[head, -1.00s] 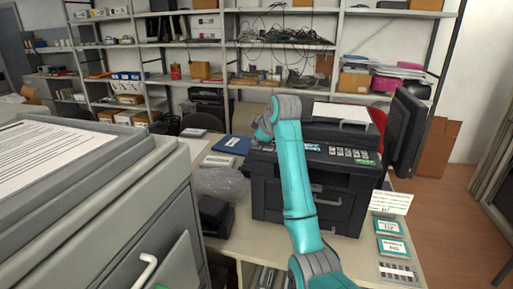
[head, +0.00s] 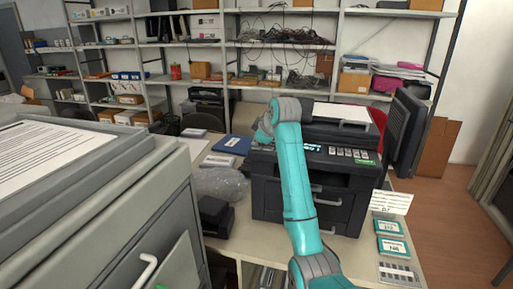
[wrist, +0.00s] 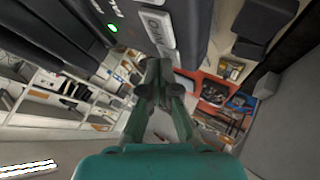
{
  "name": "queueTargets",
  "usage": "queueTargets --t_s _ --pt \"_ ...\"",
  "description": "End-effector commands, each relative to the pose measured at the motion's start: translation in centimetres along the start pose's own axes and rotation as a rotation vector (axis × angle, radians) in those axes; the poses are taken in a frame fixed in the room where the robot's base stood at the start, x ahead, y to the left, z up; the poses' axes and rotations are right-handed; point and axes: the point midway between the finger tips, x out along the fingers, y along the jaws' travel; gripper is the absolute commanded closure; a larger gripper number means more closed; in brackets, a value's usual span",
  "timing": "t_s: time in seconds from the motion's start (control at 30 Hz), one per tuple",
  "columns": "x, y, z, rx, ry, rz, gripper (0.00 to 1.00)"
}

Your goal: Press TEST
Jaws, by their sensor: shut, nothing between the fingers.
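A dark printer (head: 312,197) stands on the table in the head view, with a control panel of pale keys (head: 350,152) and a green label on its top front edge. I cannot read which key is TEST in the head view. In the wrist view, a pale key (wrist: 157,24) with lettering too unclear to read sits on the dark panel, beside a lit green lamp (wrist: 112,28). My gripper (wrist: 163,66) is shut and empty, its tips close to the lower end of that key; contact cannot be told. In the head view my arm hides the gripper.
A grey cabinet (head: 150,225) fills the left foreground. A monitor (head: 405,130) stands right of the printer. Small teal boxes (head: 392,246) and a card lie at the table's right. A blue folder (head: 231,145) and clear plastic wrap lie left of the printer.

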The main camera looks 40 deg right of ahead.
Motion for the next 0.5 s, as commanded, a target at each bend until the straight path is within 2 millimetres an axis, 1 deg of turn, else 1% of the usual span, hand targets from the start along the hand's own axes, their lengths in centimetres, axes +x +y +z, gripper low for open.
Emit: queueTargets --t_s 0.5 --pt "-1.1 0.8 -0.8 0.0 -0.001 -0.001 1.0"
